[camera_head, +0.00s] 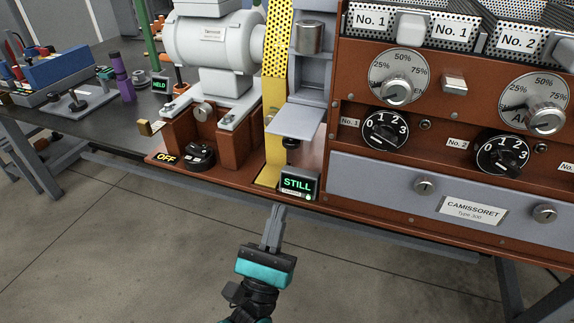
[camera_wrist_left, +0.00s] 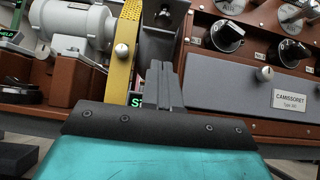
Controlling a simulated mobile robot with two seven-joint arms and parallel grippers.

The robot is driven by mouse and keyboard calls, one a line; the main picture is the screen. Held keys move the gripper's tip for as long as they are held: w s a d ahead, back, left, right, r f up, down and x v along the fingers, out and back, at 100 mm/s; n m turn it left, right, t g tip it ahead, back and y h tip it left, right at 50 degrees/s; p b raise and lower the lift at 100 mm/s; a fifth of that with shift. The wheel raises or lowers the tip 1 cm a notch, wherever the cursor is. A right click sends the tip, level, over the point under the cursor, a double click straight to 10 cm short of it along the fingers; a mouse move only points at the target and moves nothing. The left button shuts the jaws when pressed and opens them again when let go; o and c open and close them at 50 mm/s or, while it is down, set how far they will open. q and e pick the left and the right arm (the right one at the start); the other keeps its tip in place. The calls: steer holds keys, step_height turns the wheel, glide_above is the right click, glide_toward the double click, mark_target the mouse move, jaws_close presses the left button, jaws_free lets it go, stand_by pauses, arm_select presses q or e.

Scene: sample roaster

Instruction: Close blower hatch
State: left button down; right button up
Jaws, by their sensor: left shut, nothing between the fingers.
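A flat grey hatch plate (camera_head: 297,122) juts out, roughly level, from the grey blower housing (camera_head: 309,75) beside the yellow perforated guard. A dark knob (camera_head: 292,143) hangs under the plate. In the left wrist view the knob (camera_wrist_left: 163,18) shows above my fingertips, against the plate's underside. A small display reading STILL (camera_head: 297,185) sits below the plate; it is partly hidden in the left wrist view. My left gripper (camera_head: 277,209) is shut and empty, below and in front of the display, apart from the hatch. My right gripper is not in view.
The red-brown cabinet (camera_head: 433,88) with dials and a grey drawer (camera_head: 388,192) stands at the right. A grey motor (camera_head: 212,40) and a black rotary switch (camera_head: 199,156) are left of the yellow guard (camera_head: 277,62). The floor in front of the bench is clear.

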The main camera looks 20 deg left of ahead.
mark_target(297, 128)
arm_select(q)
steer(key=w+r+p, duration=0.1)
steer(key=w+r, duration=0.3)
steer(key=r, duration=0.4)
steer(key=shift+w, duration=0.4)
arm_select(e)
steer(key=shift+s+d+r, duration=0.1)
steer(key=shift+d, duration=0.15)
